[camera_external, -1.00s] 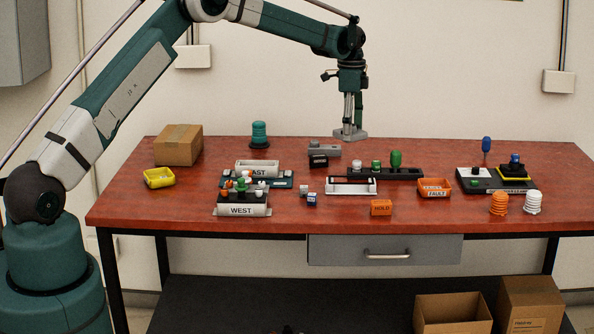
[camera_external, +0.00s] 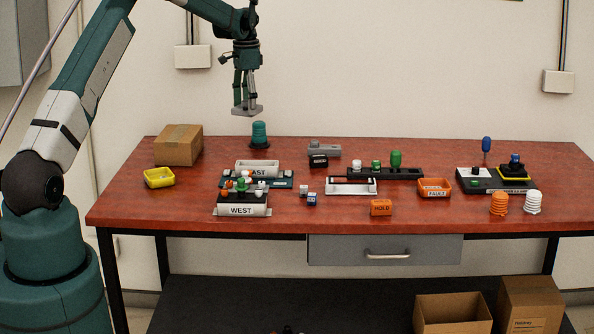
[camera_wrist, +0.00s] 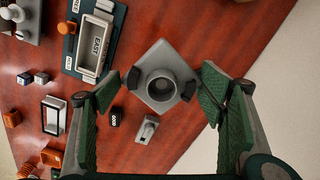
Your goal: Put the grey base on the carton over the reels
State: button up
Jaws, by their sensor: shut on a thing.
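The grey base (camera_external: 246,110) is a flat square plate with a round hollow socket, seen from above in the wrist view (camera_wrist: 145,98). My gripper (camera_external: 243,102) is shut on it and holds it in the air, roughly level, above the back of the table and to the right of the carton. The fingers are on either side of the socket. The brown carton (camera_external: 178,145) stands closed at the back left of the red table, its top clear. An orange ribbed reel-like piece (camera_external: 498,203) and a white one (camera_external: 533,203) stand at the front right; I cannot tell whether these are the reels.
A teal domed piece (camera_external: 259,135) stands below the held base, right of the carton. A yellow bin (camera_external: 159,178) is in front of the carton. EAST and WEST trays and small parts fill the left middle.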

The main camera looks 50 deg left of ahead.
jog(key=s+a+r+n+p, duration=0.1)
jog(key=s+a+n, duration=0.3)
jog(key=s+a, duration=1.2)
jog(key=a+r, duration=0.1)
jog(key=a, duration=0.2)
jog(key=shift+a+r+n+p, duration=0.15)
jog(key=shift+a+n+p, duration=0.15)
jog(key=shift+a, duration=0.05)
jog(key=shift+s, duration=0.1)
send_over(179, 133)
jog(key=shift+f, duration=3.1)
jog(key=shift+f+p, duration=0.35)
jog(key=shift+f, duration=1.55)
jog(key=shift+f, duration=0.15)
jog(key=o, duration=1.1)
jog(key=shift+c, duration=0.2)
